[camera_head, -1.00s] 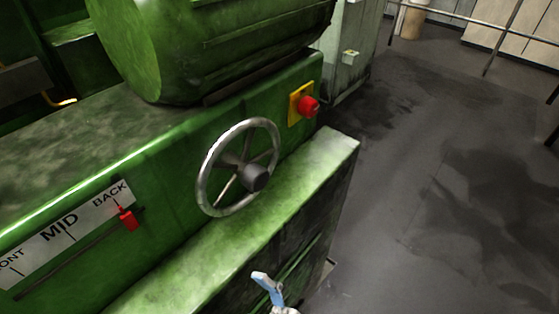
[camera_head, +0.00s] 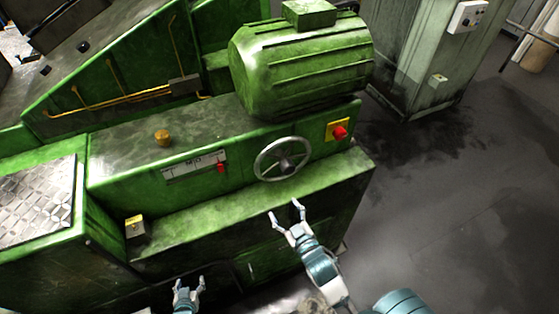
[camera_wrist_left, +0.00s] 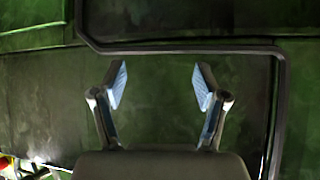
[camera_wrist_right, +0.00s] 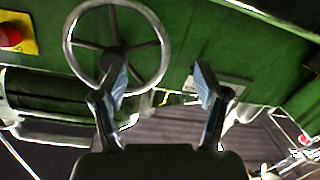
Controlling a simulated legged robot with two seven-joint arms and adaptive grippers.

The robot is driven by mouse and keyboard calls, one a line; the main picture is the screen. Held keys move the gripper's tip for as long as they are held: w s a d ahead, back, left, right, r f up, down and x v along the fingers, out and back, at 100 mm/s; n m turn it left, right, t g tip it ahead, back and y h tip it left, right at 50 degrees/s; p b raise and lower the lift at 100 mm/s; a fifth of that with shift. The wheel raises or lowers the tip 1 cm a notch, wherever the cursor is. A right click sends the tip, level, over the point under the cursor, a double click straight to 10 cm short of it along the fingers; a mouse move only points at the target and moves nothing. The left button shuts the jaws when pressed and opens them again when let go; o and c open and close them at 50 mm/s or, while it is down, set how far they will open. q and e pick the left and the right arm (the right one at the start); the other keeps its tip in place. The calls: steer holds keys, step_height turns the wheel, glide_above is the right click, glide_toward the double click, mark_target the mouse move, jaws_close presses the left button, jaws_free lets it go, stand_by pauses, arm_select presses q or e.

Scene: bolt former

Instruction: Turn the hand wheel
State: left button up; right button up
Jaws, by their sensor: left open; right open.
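The hand wheel (camera_head: 283,159) is a grey metal ring with spokes and a dark hub on the front face of the green machine. It also shows in the right wrist view (camera_wrist_right: 157,83), upper left, partly behind a finger. My right gripper (camera_head: 285,209) is open and empty, in front of and below the wheel, apart from it in the head view. In the right wrist view my right gripper (camera_wrist_right: 161,82) has its fingers spread. My left gripper (camera_head: 189,284) is open and empty, low before the machine; the left wrist view shows its spread fingers (camera_wrist_left: 160,85) facing green panels.
A red button on a yellow plate (camera_head: 338,131) is right of the wheel. A red slider (camera_head: 221,167) on a white scale is to its left. A green ledge (camera_head: 240,213) runs below. A dark bar (camera_wrist_left: 180,47) crosses the left wrist view.

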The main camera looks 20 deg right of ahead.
mark_target(290, 172)
arm_select(q)
steer(key=s+a+f+g+p, duration=0.2)
steer(key=s+f+g+p, duration=0.2)
steer(key=s+f, duration=0.7)
arm_select(e)
steer(key=s+d+r+n+t+p, duration=0.1)
steer(key=s+d+r+n+p, duration=0.4)
steer(key=d+p, duration=0.1)
steer(key=shift+h, duration=0.3)
steer(key=w+p, duration=0.1)
steer(key=w, duration=1.6)
steer(key=shift+d+f+p, duration=0.15)
steer(key=shift+d+p, duration=0.05)
steer(key=shift+p, duration=0.2)
arm_select(q)
steer(key=s+a+f+g, duration=0.1)
steer(key=s+a+f, duration=0.1)
steer(key=s, duration=0.7)
steer(key=s+a+f+g+y, duration=0.1)
steer(key=s+f, duration=0.3)
steer(key=s, duration=0.6)
steer(key=s+a+f+g+y, duration=0.1)
steer(key=s+a+f+g, duration=0.2)
steer(key=s, duration=0.6)
steer(key=shift+s+a+f, duration=0.2)
steer(key=shift+a, duration=0.05)
arm_select(e)
jaws_close()
